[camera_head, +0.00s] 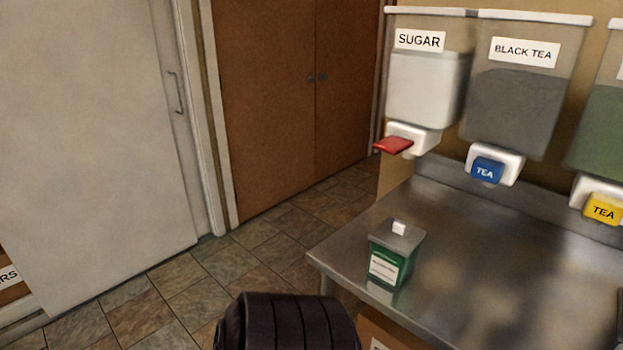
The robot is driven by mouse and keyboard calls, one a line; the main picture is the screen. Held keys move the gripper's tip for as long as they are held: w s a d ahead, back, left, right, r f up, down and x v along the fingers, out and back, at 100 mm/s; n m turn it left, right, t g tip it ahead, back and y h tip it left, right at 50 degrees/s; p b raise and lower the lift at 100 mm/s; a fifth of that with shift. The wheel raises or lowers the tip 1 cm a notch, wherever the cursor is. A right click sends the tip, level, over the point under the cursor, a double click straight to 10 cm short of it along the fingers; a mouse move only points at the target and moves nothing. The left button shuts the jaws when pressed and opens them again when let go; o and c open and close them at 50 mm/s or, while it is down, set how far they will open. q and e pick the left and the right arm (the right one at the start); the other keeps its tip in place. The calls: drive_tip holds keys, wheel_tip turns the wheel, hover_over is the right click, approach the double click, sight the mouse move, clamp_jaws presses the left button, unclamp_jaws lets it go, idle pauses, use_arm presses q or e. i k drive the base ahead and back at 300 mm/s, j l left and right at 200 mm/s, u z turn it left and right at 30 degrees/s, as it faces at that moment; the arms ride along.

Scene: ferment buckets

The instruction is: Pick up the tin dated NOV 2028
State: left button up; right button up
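A green tin (391,266) with a grey lid and a small white knob stands upright near the left front corner of the metal counter. It has a white label on its front, and the print is too small to read, so I cannot tell its date. No other tin is in view. Neither of my grippers is in view. A dark ribbed part shows at the bottom centre, in front of the counter and below the tin.
Tiled floor (200,290) lies left.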

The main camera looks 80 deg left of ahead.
sight(391, 269)
drive_tip(key=u, duration=1.95)
drive_tip(key=j, duration=0.3)
drive_tip(key=k+z, duration=0.05)
